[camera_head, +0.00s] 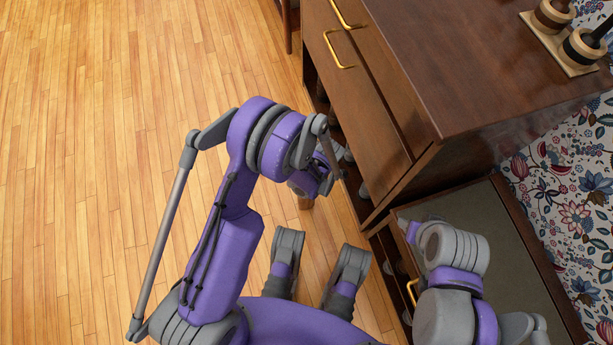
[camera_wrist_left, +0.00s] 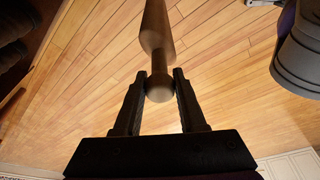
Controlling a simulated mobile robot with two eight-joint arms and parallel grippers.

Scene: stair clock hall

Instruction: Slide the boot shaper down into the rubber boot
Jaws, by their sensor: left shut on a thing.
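The boot shaper (camera_wrist_left: 158,35) is a smooth brown wooden piece with a wide body, a narrow neck and a round knob. My left gripper (camera_wrist_left: 161,88) is shut on the knob end, one black finger on each side, and the body points away above the floor. In the head view my left arm hides the gripper; a small brown piece (camera_head: 305,202) beneath the wrist may be part of the shaper. I cannot make out the rubber boot for certain in either view. My right arm reaches in at lower right, but its fingers do not show.
A dark wooden cabinet (camera_head: 465,60) with brass handles stands right of my left arm. Grey and dark shapes sit low along its side. Dark rounded shapes (camera_wrist_left: 18,22) show at the wrist view's upper left. Open plank floor (camera_head: 90,150) lies to the left.

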